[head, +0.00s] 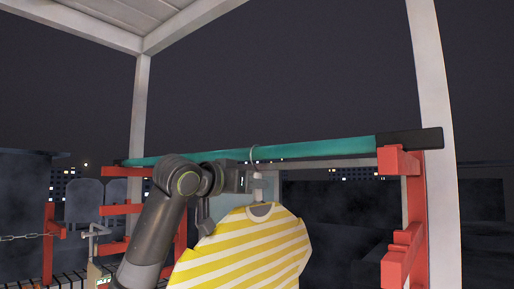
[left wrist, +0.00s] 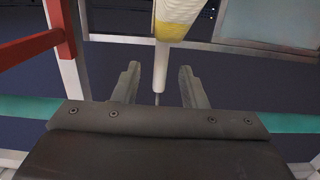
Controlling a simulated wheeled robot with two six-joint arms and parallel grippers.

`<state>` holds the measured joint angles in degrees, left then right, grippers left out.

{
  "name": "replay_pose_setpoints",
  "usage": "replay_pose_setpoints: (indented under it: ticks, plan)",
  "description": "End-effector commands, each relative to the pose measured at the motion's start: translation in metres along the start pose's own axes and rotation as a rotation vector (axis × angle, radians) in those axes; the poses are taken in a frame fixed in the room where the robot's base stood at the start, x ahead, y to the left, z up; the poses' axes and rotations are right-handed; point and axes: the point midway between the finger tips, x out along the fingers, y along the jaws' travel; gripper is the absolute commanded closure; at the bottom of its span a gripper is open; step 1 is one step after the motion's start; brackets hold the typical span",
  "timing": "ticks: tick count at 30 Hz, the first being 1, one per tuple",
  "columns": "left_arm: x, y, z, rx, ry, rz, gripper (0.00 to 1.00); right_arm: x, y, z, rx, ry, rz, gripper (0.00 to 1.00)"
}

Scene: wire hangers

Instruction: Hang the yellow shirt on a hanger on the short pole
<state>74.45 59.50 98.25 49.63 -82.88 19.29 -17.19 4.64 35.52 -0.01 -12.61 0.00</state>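The yellow shirt (head: 245,250), with white stripes and a grey neck opening, hangs upright below the teal pole (head: 330,147) in the head view. A pale hanger hook (head: 254,153) shows at the pole above the shirt's neck and seems to loop over it. My left gripper (head: 248,181) is just under the pole at the hanger's neck. In the left wrist view the left gripper's fingers (left wrist: 159,72) stand apart, with the white hanger part (left wrist: 160,68) between them and gaps on both sides. The yellow shirt (left wrist: 178,28) shows beyond. My right gripper is out of view.
A red bracket (head: 401,190) at the right and red rails (head: 120,209) at the left stand by the pole's black ends. White frame posts (head: 140,105) rise beside them. A chain (head: 25,237) and hooked stand (head: 94,235) are at far left.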

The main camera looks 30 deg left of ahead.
Motion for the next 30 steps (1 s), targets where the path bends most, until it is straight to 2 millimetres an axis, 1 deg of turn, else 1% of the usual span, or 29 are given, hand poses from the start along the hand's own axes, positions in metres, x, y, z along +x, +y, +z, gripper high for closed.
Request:
replay_pose_setpoints:
  ticks: [4, 7, 11, 15, 21, 25, 30]
  plan:
    - [-0.013, 0.0, 0.002, 0.002, 0.005, -0.002, 0.61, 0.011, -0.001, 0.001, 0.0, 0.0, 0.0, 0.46]
    - [-0.031, -0.001, 0.004, 0.003, 0.006, -0.003, 0.61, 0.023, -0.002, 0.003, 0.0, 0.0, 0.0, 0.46]
    - [-0.062, -0.001, 0.005, 0.003, 0.008, -0.004, 0.61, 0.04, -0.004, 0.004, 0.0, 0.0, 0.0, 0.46]
    - [-0.098, 0.0, 0.004, 0.002, 0.009, -0.003, 0.61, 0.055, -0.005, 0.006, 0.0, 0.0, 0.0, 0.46]
    - [-0.142, 0.0, 0.003, 0.001, 0.007, -0.001, 0.61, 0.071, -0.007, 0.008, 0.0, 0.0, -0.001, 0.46]
    - [-0.161, 0.0, 0.001, 0.0, 0.005, -0.001, 0.61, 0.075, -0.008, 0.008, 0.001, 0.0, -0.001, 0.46]
    - [-0.172, 0.0, 0.001, 0.001, 0.002, 0.0, 0.61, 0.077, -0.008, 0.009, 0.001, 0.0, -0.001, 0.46]
